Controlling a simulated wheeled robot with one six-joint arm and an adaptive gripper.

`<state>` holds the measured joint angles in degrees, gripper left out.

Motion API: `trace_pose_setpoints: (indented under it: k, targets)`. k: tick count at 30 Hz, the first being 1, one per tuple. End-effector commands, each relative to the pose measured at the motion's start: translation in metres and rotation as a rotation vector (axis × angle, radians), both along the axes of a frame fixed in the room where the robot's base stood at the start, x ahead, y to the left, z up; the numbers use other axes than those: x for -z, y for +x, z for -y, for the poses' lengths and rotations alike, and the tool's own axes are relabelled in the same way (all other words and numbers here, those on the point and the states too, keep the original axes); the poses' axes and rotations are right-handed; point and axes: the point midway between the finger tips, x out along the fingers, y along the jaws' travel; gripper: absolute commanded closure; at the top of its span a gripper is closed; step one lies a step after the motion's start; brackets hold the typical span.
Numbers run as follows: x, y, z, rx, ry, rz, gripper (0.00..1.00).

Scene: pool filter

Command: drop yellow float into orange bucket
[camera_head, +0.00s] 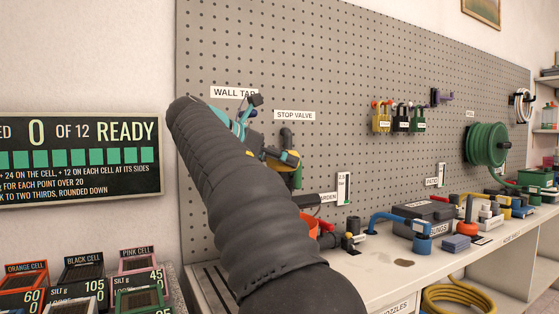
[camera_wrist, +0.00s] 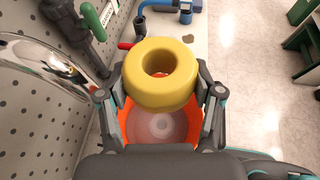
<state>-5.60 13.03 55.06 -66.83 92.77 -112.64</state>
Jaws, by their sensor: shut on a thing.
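The yellow float (camera_wrist: 146,95) is a thick yellow ring with a hole in its middle. My gripper (camera_wrist: 157,93) is shut on it, one finger on each side, in the wrist view. The orange bucket (camera_wrist: 186,126) shows below and behind the float, its open mouth and pale inside in view. The float appears over the bucket's far part, but its height above the rim is hard to tell. In the head view my arm hides the float and most of the bucket; a bit of orange (camera_head: 326,238) shows beside the arm.
A pegboard (camera_head: 345,100) stands behind the bench (camera_head: 385,262). A green valve pipe (camera_wrist: 92,20) and a curved chrome spout (camera_wrist: 50,55) are close on the left in the wrist view. A blue pipe fitting (camera_head: 400,222) stands on the bench to the right. Coloured cell bins (camera_head: 85,275) are at lower left.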

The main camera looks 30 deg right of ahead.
Motion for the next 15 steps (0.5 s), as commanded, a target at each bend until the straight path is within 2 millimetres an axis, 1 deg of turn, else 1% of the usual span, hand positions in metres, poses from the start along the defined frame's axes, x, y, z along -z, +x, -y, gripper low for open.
trace_pose_setpoints:
  k: [2, 3, 5, 6, 15]
  targets:
    - [-0.0003, 0.0001, -0.0002, 0.0, 0.0, 0.0, 0.61]
    - [-0.0003, 0.0001, -0.0002, 0.0, 0.0, 0.0, 0.29]
    - [-0.0003, 0.0001, -0.0002, 0.0, 0.0, 0.0, 0.14]
    - [-0.0003, 0.0001, -0.0002, 0.0, 0.0, 0.0, 0.05]
    - [-0.0001, 0.0001, -0.0003, 0.0, 0.0, 0.0, 0.05]
